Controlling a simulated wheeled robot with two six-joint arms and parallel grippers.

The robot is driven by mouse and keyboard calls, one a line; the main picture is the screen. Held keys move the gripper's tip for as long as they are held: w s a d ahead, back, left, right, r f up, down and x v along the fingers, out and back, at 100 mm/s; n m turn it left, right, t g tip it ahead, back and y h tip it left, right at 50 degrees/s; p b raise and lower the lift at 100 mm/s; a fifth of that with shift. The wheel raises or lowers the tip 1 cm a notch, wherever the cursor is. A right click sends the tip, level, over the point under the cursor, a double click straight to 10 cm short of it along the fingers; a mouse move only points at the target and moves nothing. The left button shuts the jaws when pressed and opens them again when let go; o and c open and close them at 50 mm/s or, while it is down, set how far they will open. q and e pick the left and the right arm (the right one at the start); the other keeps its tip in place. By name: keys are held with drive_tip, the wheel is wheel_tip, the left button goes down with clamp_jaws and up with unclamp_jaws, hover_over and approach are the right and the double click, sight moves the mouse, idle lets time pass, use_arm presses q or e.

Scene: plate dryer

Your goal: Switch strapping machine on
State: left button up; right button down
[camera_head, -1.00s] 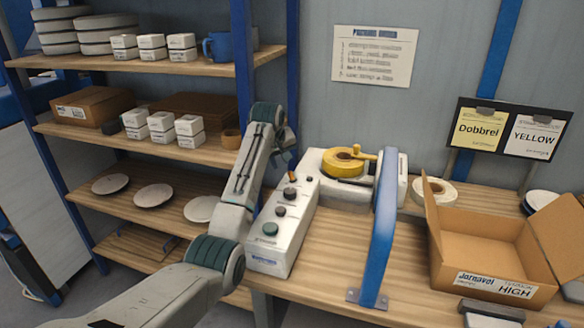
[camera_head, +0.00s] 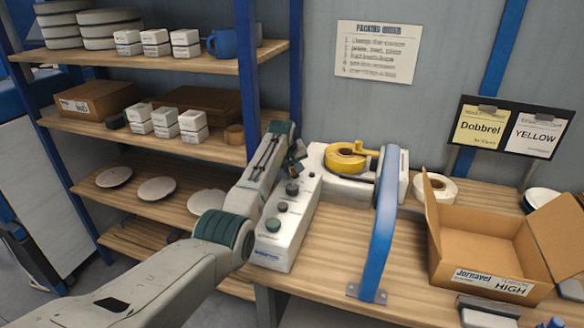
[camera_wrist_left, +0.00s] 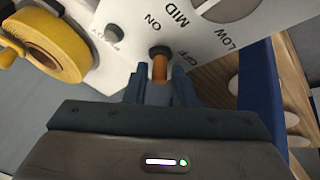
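The strapping machine has a white control box (camera_head: 288,240) with dark round knobs on top and a yellow tape roll (camera_head: 346,155) behind it. My left gripper (camera_head: 297,160) is over the far end of this box. In the left wrist view, an orange switch lever (camera_wrist_left: 159,68) with a dark base stands between my left gripper's fingers (camera_wrist_left: 158,85). The fingers look open, with narrow gaps beside the lever. ON and OFF labels are printed near the lever; I cannot tell which one it points to. In the head view my gripper hides the lever. My right gripper is not in view.
A blue arch (camera_head: 380,225) stands across the table right of the control box. An open cardboard box (camera_head: 480,245) is farther right. Shelves with plates and small white boxes (camera_head: 165,120) stand on the left, close to my left arm.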

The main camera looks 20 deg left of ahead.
use_arm(q)
drive_tip(key=shift+w+f, duration=0.1)
drive_tip(key=shift+f, duration=0.05)
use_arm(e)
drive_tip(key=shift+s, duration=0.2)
use_arm(q)
clamp_jaws()
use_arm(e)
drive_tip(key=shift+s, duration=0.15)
